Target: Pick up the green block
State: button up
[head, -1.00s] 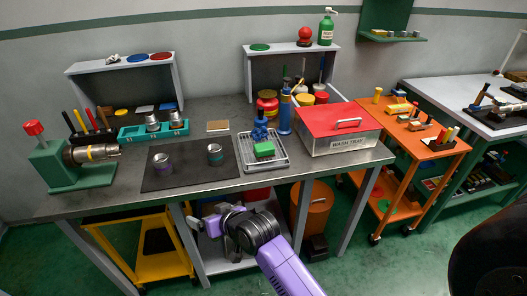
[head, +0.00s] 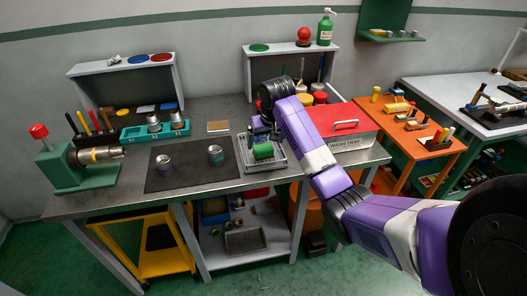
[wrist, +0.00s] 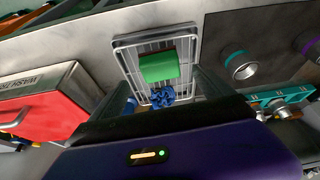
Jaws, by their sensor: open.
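The green block (head: 263,151) lies in the wire tray (head: 283,160) on the grey bench. In the wrist view the green block (wrist: 159,66) shows whole, inside the tray (wrist: 120,43), between the lines of my two fingers. My gripper (head: 261,134) is above the tray, beside and over the block in the head view. In the wrist view my gripper (wrist: 164,85) has its dark fingers spread apart with nothing held. Its exact height over the block is hard to tell.
A small blue object (wrist: 162,96) stands in the tray close to the block. The red-lidded wash tray (head: 346,124) is just right of the wire tray. A dark mat (head: 183,178) with two metal cylinders lies left. A shelf (head: 290,62) stands behind.

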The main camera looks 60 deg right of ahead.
aim_at(263, 148)
jog(key=shift+p+x, duration=0.55)
jog(key=shift+x, duration=2.45)
jog(key=shift+w, duration=0.15)
jog(key=c, duration=1.5)
jog(key=shift+r, duration=0.15)
notch_tip(263, 148, up, 20)
jog(key=shift+f+b, duration=0.1)
jog(key=shift+b, duration=1.15)
